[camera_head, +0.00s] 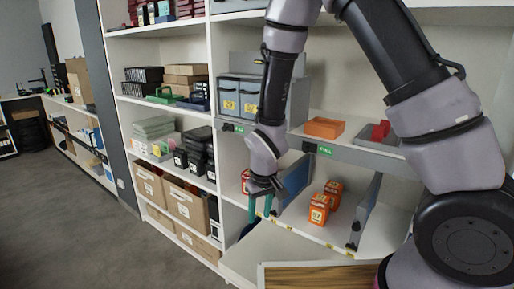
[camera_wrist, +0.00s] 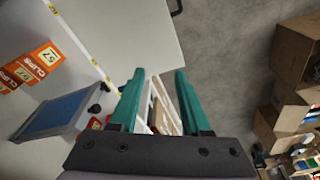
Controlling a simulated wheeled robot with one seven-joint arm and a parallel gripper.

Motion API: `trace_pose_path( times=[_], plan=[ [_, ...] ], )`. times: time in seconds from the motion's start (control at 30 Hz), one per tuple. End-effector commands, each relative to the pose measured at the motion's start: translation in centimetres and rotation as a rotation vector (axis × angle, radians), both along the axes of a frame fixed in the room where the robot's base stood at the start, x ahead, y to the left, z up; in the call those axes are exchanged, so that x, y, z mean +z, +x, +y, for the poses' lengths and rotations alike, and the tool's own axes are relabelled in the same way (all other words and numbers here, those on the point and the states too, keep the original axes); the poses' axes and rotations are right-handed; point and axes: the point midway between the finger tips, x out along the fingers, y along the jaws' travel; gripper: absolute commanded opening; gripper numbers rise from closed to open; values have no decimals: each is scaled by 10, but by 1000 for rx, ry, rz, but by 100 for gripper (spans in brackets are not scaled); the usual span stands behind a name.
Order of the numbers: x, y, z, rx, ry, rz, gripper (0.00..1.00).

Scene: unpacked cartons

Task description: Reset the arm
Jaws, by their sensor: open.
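My gripper (camera_head: 261,205) hangs in front of the lower shelf bay, pointing down. In the wrist view its two teal fingers (camera_wrist: 160,100) are spread apart with nothing held between them. My arm bends down from the top of the head view and hides part of the shelf behind it.
Orange boxes (camera_head: 319,208) stand on the lower shelf, between blue-grey dividers (camera_head: 297,180). An orange box (camera_head: 324,127) and a red item lie on the shelf above. Cartons (camera_head: 186,206) fill the lower left shelves. A wood-topped surface (camera_head: 320,277) is in front. Open floor (camera_head: 70,215) lies left.

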Motion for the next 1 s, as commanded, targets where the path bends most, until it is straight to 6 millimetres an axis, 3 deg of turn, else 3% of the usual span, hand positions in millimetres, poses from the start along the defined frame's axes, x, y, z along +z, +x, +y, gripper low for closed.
trace_pose_path(
  times=[0.03,0.2,0.43,0.7,0.83,1.0],
  plan=[
    [28,13,-9,-53,35,-13,47],
    [110,37,-47,-209,128,-43,47],
    [212,40,-113,-401,240,-106,47],
    [308,2,-189,-607,349,-211,47],
    [340,-28,-217,-692,386,-267,47],
    [363,-58,-235,-763,413,-321,47]
  ],
)
